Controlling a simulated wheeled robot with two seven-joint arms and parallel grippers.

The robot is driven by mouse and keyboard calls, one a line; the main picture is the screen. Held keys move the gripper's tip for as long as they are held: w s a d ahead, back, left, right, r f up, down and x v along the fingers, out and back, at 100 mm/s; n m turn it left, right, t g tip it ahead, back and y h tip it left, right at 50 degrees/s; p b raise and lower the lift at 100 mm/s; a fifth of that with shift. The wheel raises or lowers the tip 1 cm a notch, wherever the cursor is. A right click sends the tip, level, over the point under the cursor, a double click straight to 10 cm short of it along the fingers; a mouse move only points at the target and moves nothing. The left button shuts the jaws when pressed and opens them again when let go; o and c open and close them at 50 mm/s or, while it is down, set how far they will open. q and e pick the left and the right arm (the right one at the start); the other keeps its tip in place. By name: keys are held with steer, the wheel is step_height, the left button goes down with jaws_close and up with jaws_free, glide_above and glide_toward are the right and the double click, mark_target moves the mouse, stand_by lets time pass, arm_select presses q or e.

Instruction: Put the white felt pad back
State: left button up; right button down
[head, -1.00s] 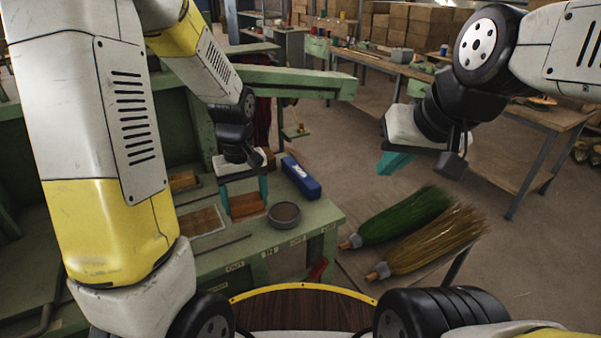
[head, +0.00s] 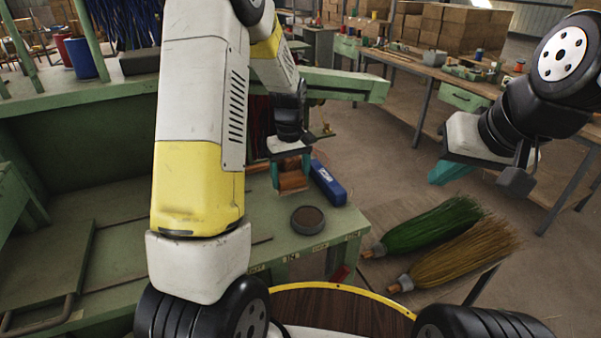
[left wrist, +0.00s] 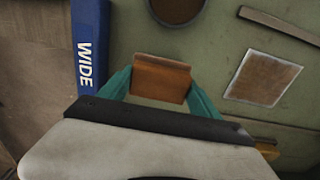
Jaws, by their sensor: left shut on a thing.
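My left gripper (head: 291,178) is shut on a reddish-brown block (head: 291,184). The block also shows between the teal fingers in the left wrist view (left wrist: 161,80). It is over the green bench (head: 330,228), beside a blue box; I cannot tell if it touches the bench. A flat square pad (left wrist: 263,78), brownish with a pale border, lies on the bench in the left wrist view; my left arm hides that spot in the head view. I see no plainly white pad. My right gripper (head: 452,171) is off to the right over the floor; its opening is unclear.
The blue box (head: 328,183), marked WIDE in the left wrist view, and a round dark dish (head: 307,220) stand close to the block. A thin bar (left wrist: 280,26) lies near the pad. A green broom (head: 430,224) and a tan broom (head: 460,254) lie to the right.

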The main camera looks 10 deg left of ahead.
mark_target(291, 185)
arm_select(q)
steer(key=shift+w, duration=0.35)
steer(key=shift+w+a+f, duration=0.1)
steer(key=shift+w+f, duration=0.05)
steer(key=shift+f, duration=1.6)
steer(key=shift+f, duration=0.1)
steer(key=o, duration=1.3)
